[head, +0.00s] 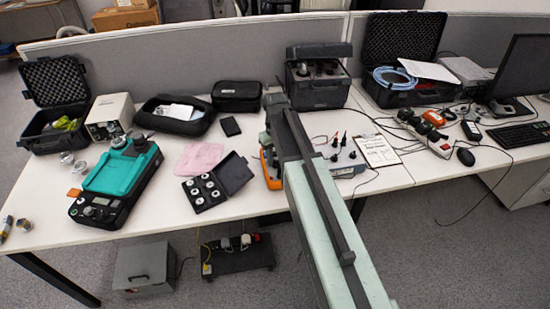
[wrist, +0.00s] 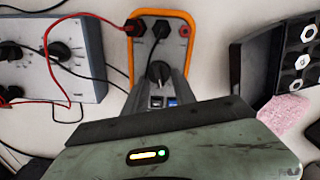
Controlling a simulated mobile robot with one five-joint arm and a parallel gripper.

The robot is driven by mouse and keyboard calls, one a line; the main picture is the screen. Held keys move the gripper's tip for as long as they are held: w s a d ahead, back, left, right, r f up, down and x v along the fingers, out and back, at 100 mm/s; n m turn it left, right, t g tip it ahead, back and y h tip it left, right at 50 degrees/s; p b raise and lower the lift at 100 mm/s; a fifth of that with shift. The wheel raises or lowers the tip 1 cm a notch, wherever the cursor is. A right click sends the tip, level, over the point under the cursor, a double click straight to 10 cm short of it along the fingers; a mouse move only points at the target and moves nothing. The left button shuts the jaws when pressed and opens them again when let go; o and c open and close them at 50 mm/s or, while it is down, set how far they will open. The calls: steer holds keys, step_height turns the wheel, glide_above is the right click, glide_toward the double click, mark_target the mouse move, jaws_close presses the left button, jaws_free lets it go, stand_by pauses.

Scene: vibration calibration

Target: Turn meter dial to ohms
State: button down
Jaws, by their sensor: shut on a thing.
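The meter (wrist: 131,62) is a grey unit with an orange rim, in the upper middle of the wrist view. In the head view its orange edge (head: 265,163) shows beside my arm, which hides most of it. The dark round dial (wrist: 159,71) sits on the meter's face. My gripper (wrist: 160,78) is over the meter, with its fingers closed at the dial. The dial's marks are too small to read. Black plugs (wrist: 161,29) and a red socket (wrist: 184,31) are at the meter's top end.
A grey box with knobs and red and black leads (wrist: 82,75) stands left of the meter in the wrist view. An open black case of round parts (head: 207,188) and a pink cloth (head: 200,159) lie nearby. A clipboard (head: 378,150) lies to the right.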

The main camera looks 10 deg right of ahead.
steer(key=shift+d+m, duration=0.15)
steer(key=shift+m, duration=1.35)
steer(key=c, duration=1)
jaws_free()
steer(key=shift+r, duration=0.1)
step_height(320, 180, up, 8)
steer(key=p, duration=0.8)
steer(key=shift+f, duration=0.25)
steer(key=shift+c, duration=0.2)
